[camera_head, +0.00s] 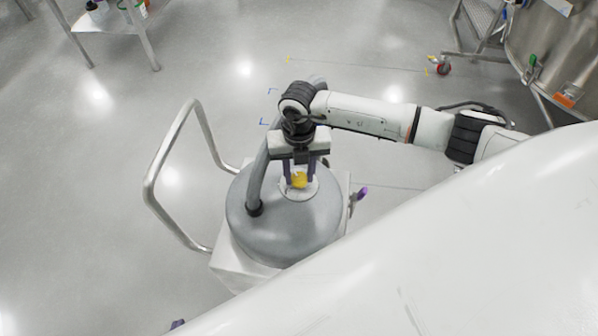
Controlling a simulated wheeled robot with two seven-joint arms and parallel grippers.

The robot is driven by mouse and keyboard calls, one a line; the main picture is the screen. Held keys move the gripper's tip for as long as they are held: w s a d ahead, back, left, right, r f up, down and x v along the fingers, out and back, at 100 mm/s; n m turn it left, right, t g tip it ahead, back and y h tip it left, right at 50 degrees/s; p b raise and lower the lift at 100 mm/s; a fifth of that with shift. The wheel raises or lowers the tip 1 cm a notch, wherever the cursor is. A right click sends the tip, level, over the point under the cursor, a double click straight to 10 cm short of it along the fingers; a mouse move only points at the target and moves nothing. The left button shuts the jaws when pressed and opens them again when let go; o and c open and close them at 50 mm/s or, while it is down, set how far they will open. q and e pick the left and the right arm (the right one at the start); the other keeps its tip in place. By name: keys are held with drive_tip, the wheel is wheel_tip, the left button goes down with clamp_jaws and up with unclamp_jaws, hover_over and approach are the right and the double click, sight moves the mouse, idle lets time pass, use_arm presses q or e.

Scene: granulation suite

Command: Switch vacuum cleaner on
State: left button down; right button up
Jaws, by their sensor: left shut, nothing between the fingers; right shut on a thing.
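The vacuum cleaner (285,225) stands on the floor in the middle of the view, with a grey domed top on a pale square body. A yellow switch (299,180) sits on a pale round plate on the dome. My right gripper (300,178) points down over it, its purple fingers shut on the yellow switch, which is partly hidden between them. Only a small purple tip of my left gripper (177,325) shows at the bottom edge, apart from the vacuum cleaner.
A grey hose (258,175) rises from the dome beside my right gripper. A metal push handle (150,185) stands out on the left. A steel vessel (560,50) is at upper right, and a table (105,20) at upper left. Open floor lies left.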

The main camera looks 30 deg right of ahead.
sight(299, 178)
drive_tip(key=o, duration=1.1)
drive_tip(key=shift+c, duration=0.2)
wheel_tip(299, 178, up, 10)
drive_tip(key=shift+r, duration=0.2)
